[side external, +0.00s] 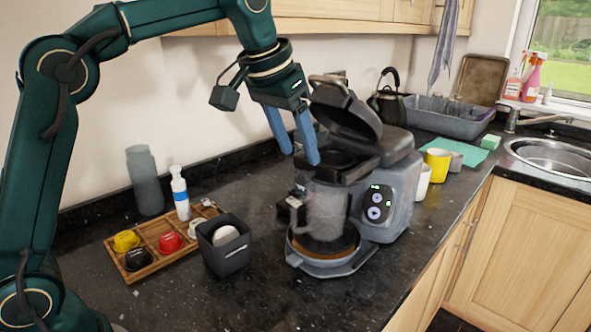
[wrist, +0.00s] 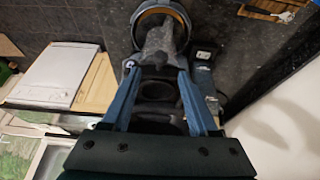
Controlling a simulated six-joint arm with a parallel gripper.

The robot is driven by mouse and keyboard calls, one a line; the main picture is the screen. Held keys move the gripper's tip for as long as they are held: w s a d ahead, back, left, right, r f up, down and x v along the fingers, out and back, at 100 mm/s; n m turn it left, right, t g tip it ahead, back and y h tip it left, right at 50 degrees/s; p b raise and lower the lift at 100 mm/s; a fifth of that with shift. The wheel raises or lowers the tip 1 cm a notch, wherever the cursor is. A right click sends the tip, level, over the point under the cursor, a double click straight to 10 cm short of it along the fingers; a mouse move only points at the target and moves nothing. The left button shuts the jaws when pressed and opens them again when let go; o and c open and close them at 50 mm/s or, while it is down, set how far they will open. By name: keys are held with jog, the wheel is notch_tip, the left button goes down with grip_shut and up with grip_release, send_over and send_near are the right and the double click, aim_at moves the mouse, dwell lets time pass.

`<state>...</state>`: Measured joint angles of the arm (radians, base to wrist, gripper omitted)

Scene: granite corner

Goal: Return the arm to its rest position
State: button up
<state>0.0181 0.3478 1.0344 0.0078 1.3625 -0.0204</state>
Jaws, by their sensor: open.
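My green arm reaches in from the left of the side view. My gripper (side external: 298,155) points down with its two blue fingers apart and nothing visible between them. It is at the left of the coffee machine (side external: 390,190), close to its raised lid (side external: 345,110); I cannot tell whether a finger touches the machine. A translucent jug (side external: 326,212) stands on the machine's round base. In the wrist view my gripper (wrist: 160,72) spreads its fingers over the machine, with the jug (wrist: 160,42) beyond the fingertips.
A wooden tray (side external: 155,262) with coloured pods and a dark square container (side external: 224,262) stand at left, near a white bottle (side external: 180,195) and grey cylinder (side external: 146,182). Mugs (side external: 438,164), a kettle (side external: 388,100), a grey basin (side external: 450,118) and the sink (side external: 550,158) are at right.

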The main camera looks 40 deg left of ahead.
jog(key=shift+s+r, duration=0.15)
jog(key=shift+r, duration=0.05)
jog(key=s+r+t, duration=0.1)
jog(key=s+r, duration=0.2)
jog(key=s, duration=0.8)
jog(key=s+f, duration=0.9)
jog(key=f, duration=0.3)
jog(key=shift+s+a, duration=0.25)
jog(key=shift+s, duration=0.05)
